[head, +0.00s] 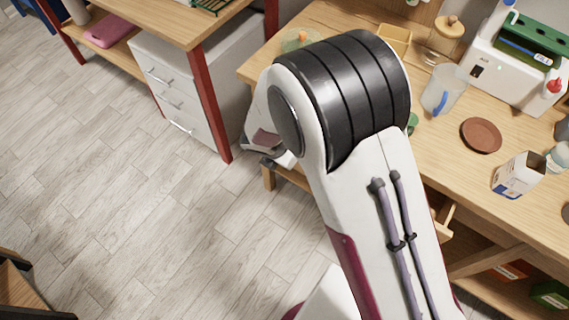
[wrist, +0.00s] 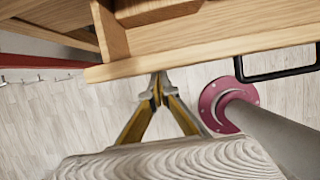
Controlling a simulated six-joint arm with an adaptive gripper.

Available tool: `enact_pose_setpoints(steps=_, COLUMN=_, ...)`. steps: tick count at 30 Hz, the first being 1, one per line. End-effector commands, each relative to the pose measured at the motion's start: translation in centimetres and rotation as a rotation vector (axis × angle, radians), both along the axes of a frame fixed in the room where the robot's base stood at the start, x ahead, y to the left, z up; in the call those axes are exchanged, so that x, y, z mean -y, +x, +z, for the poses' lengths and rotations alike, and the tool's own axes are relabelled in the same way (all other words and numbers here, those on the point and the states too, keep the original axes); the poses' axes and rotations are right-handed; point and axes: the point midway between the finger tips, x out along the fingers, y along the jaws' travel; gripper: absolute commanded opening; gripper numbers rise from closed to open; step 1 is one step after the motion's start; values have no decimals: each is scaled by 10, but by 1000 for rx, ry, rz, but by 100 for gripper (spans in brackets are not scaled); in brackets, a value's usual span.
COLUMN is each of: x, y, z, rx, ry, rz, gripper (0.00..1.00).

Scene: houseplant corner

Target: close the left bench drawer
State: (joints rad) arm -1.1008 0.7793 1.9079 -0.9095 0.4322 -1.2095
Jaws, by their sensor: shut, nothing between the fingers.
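The bench (head: 510,220) runs along the right of the head view. In the wrist view a light wooden drawer (wrist: 200,55) crosses the top, its front edge running left to right and a black handle (wrist: 275,72) on it at the right. It stands out from the bench. My gripper (wrist: 157,78) is shut and empty, with its yellow-and-grey fingers meeting at the drawer's front edge, left of the handle. I cannot tell whether the tips touch. In the head view my gripper (head: 266,155) is partly hidden by my arm, which hides most of the drawer area.
A white drawer cabinet (head: 180,90) and a red-legged table (head: 210,100) stand left of the bench. A brown saucer (head: 481,136), a clear jug (head: 440,90), a carton (head: 518,174) and a white machine (head: 510,65) stand on the bench top.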

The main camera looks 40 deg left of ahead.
Motion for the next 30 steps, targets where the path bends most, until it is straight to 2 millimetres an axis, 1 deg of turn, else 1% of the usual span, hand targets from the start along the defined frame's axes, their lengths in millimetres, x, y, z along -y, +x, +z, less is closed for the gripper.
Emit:
enact_pose_setpoints(steps=1, x=1, y=10, z=0, rx=1, ry=1, rz=-6, gripper=0)
enact_pose_setpoints(steps=3, x=0, y=22, z=0, rx=1, ry=1, rz=-5, gripper=0)
enact_pose_setpoints(steps=18, x=1, y=99, z=0, rx=2, ry=1, rz=-4, gripper=0)
enact_pose_setpoints(steps=21, x=0, y=109, z=0, rx=1, ry=1, rz=-3, gripper=0)
enact_pose_setpoints(steps=24, x=1, y=114, z=0, rx=2, ry=1, rz=-1, gripper=0)
enact_pose_setpoints(steps=30, x=1, y=117, z=1, rx=4, ry=3, rz=-1, gripper=0)
